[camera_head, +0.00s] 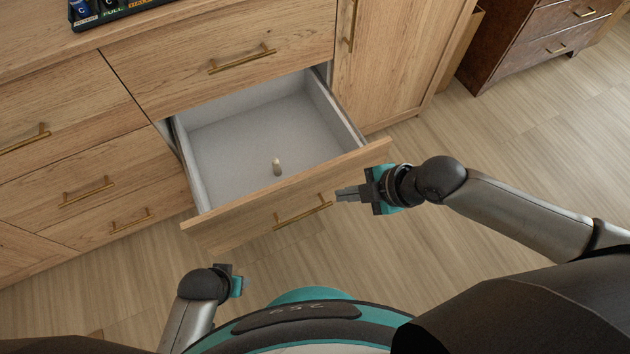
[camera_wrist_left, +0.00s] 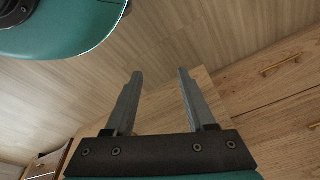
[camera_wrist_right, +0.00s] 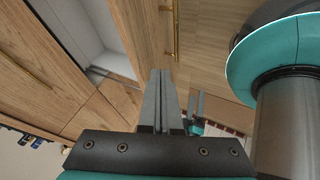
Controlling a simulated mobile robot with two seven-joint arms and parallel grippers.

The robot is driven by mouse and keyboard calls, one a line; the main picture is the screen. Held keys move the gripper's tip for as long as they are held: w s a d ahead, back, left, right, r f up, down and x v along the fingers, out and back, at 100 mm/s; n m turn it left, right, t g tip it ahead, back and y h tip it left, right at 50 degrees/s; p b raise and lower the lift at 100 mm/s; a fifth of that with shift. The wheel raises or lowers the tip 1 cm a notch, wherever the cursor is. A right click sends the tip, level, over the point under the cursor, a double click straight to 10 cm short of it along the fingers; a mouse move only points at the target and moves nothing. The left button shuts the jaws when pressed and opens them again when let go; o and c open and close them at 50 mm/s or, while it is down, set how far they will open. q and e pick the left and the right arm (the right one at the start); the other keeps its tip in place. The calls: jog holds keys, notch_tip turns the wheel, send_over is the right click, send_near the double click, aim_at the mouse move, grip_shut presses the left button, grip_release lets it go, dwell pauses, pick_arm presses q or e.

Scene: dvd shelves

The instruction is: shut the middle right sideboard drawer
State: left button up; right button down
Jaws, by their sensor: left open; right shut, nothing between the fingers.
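My right gripper (camera_head: 346,194) is shut and empty, just in front of the drawer front near the right end of the handle. In the right wrist view its fingers (camera_wrist_right: 160,90) lie beside the drawer front (camera_wrist_right: 142,35); I cannot tell whether they touch it. My left gripper (camera_head: 232,268) is low at the front left. In the left wrist view its fingers (camera_wrist_left: 158,95) are open with nothing between them.
The wooden sideboard (camera_head: 225,45) has shut drawers above and to the left, and a tall door (camera_head: 385,60) on the right. A dark tray of small items (camera_head: 105,10) is on top. A dark brown cabinet (camera_head: 530,40) stands at the back right. The floor on the right is clear.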

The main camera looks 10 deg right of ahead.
jog(key=b, duration=0.4)
send_near(303, 186)
notch_tip(303, 186, down, 4)
jog(key=s+a, duration=0.1)
jog(key=s, duration=0.1)
pick_arm(q)
jog(key=w+r+t+b, duration=0.1)
jog(key=w+r, duration=0.3)
jog(key=r, duration=0.8)
jog(key=shift+d+t+b, duration=0.4)
jog(key=shift+t, duration=0.1)
pick_arm(e)
jog(key=shift+w+a+r, duration=0.1)
jog(key=shift+w+a, duration=0.25)
jog(key=shift+w, duration=0.5)
jog(key=shift+w+a+r, duration=0.1)
jog(key=shift+w+a, duration=0.25)
jog(key=shift+w, duration=0.5)
pick_arm(q)
jog(key=shift+r, duration=0.1)
pick_arm(e)
jog(key=shift+w, duration=0.1)
